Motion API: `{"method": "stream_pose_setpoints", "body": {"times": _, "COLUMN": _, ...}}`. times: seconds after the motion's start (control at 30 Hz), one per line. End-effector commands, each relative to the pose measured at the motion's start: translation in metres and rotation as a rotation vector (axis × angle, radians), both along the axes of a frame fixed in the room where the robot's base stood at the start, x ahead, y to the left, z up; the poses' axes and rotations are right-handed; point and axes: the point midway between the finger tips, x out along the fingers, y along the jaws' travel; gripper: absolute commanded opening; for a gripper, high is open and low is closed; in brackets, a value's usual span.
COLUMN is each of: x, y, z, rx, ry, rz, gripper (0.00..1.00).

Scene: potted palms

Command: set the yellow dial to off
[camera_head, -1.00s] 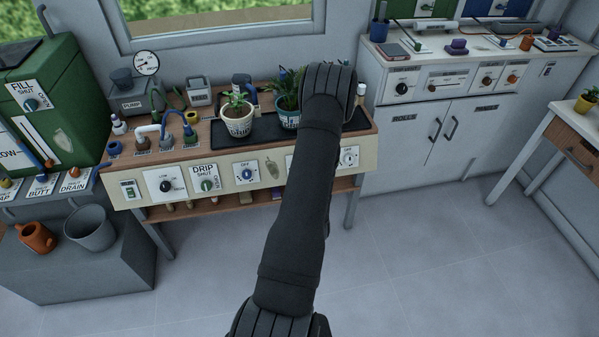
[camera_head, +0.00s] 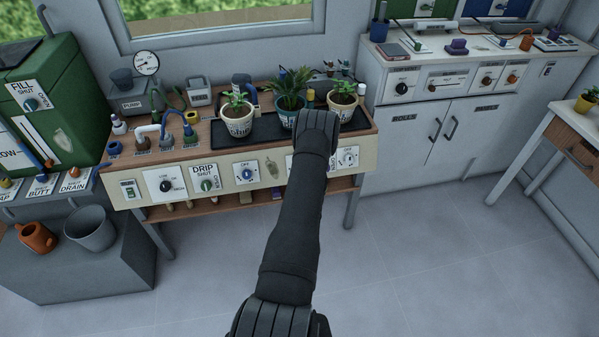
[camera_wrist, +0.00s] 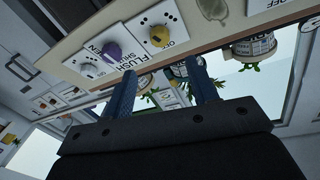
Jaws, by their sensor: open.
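The yellow dial (camera_wrist: 159,37) shows in the wrist view, on a white plate on the bench's front panel. The gripper is hidden behind my arm in the head view.
A purple dial (camera_wrist: 112,52) labelled FLUSH sits beside the yellow one. A grey leaf-shaped tag (camera_head: 272,167) hangs on the other side, then a blue dial (camera_head: 247,174). Potted plants, including a white pot (camera_head: 238,122), stand on the black tray (camera_head: 205,133) above.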

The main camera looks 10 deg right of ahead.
Motion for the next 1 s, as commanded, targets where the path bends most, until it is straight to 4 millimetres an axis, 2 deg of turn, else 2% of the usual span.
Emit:
{"method": "stream_pose_setpoints", "body": {"times": 0.03, "x": 0.012, "y": -0.001, "z": 0.001, "rx": -0.002, "ry": -0.003, "rz": 0.002, "gripper": 0.53}}
{"method": "stream_pose_setpoints", "body": {"times": 0.2, "x": 0.05, "y": -0.006, "z": 0.001, "rx": -0.002, "ry": -0.004, "rz": 0.001, "gripper": 0.53}}
{"method": "stream_pose_setpoints", "body": {"times": 0.5, "x": 0.099, "y": -0.013, "z": 0.0, "rx": 0.0, "ry": -0.001, "rz": 0.001, "gripper": 0.53}}
{"method": "stream_pose_setpoints", "body": {"times": 0.7, "x": 0.111, "y": -0.014, "z": 0.0, "rx": 0.0, "ry": 0.0, "rz": 0.0, "gripper": 0.53}}
{"method": "stream_pose_setpoints", "body": {"times": 0.97, "x": 0.112, "y": -0.014, "z": 0.0, "rx": 0.0, "ry": 0.001, "rz": 0.0, "gripper": 0.53}}
{"method": "stream_pose_setpoints", "body": {"times": 1.0, "x": 0.112, "y": -0.014, "z": 0.0, "rx": 0.0, "ry": 0.001, "rz": 0.0, "gripper": 0.45}}
